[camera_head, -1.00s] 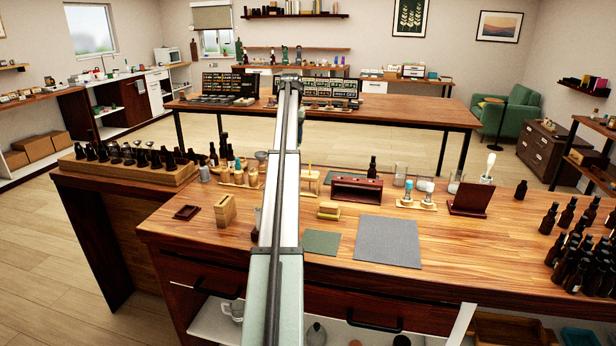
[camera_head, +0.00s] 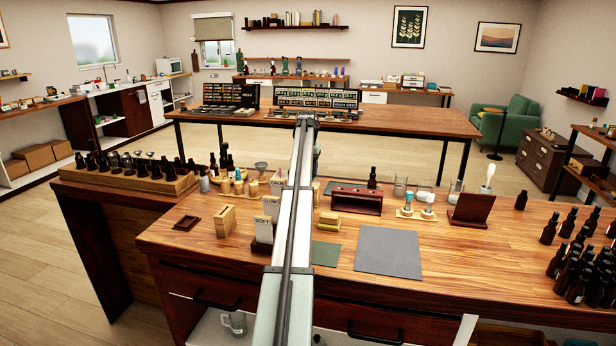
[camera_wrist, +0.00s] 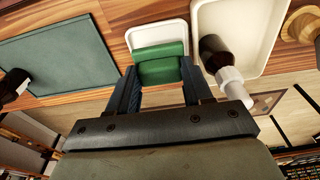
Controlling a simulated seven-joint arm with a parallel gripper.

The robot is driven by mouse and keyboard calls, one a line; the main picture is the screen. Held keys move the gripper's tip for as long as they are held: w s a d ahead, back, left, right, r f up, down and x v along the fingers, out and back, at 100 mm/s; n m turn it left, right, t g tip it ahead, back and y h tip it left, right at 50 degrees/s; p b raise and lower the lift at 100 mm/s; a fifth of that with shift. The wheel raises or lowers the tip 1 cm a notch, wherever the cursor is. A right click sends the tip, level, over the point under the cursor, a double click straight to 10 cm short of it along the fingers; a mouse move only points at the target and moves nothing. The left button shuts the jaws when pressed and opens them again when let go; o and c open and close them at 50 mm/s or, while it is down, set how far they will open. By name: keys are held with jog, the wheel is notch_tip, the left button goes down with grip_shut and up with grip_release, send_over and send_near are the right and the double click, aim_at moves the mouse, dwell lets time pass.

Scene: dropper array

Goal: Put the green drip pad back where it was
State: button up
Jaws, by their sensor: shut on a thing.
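The green drip pad (camera_wrist: 160,67) sits between the two fingers of my gripper (camera_wrist: 158,82) in the wrist view, and the gripper is shut on it. The pad overlaps the near part of a small white tray (camera_wrist: 157,33); I cannot tell whether it touches the tray. In the head view my arm hides the gripper, and I cannot make out the pad there.
A larger white tray (camera_wrist: 265,20) holding a dark bottle (camera_wrist: 213,50) with a white cap is close right of the gripper. A dark green mat (camera_wrist: 62,62) lies left. In the head view, a grey mat (camera_head: 388,252) lies on the front bench.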

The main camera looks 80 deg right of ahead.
jog(key=shift+f, duration=1.45)
jog(key=shift+f, duration=0.1)
jog(key=o, duration=0.7)
jog(key=shift+o, duration=0.2)
notch_tip(320, 180, up, 12)
jog(key=a, duration=0.1)
jog(key=shift+a, duration=0.2)
